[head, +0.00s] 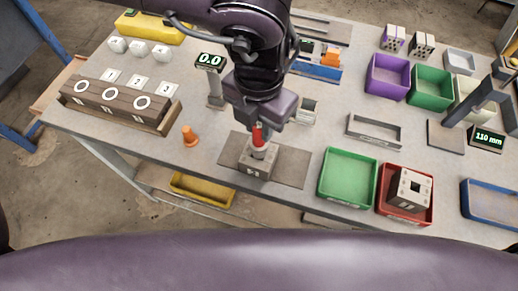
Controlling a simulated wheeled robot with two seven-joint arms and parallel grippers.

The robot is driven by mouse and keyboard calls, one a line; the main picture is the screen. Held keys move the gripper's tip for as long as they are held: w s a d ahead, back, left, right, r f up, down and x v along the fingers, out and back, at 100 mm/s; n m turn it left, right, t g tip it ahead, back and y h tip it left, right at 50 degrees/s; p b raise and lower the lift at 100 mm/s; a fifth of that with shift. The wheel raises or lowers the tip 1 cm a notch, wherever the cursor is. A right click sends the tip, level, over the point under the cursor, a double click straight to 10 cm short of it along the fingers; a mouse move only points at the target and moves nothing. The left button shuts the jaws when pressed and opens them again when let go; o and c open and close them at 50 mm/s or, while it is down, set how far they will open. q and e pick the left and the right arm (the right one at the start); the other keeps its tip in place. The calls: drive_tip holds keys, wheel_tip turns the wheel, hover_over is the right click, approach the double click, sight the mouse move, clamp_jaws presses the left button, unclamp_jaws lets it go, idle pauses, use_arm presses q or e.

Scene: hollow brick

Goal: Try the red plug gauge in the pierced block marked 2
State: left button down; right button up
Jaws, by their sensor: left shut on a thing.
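My left gripper (260,128) is shut on the red plug gauge (258,136), which it holds upright over a grey pierced block (254,169). The gauge's pale lower end meets the top of this block. I cannot tell whether it is in the hole or just above it. The block stands on a dark mat (291,166) in the middle of the table; the mark on its front is too small to read. My right gripper is not in view.
An orange cone (190,135) stands left of the mat. A wooden rack (112,108) with rings and number cards is at the left. A post with a "0.0" display (210,61) stands behind. A green tray (346,178) is right of the mat, and bins (388,77) stand further back.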

use_arm(q)
drive_tip(key=shift+r+p, duration=2)
drive_tip(key=shift+r, duration=0.6)
drive_tip(key=shift+w, duration=0.1)
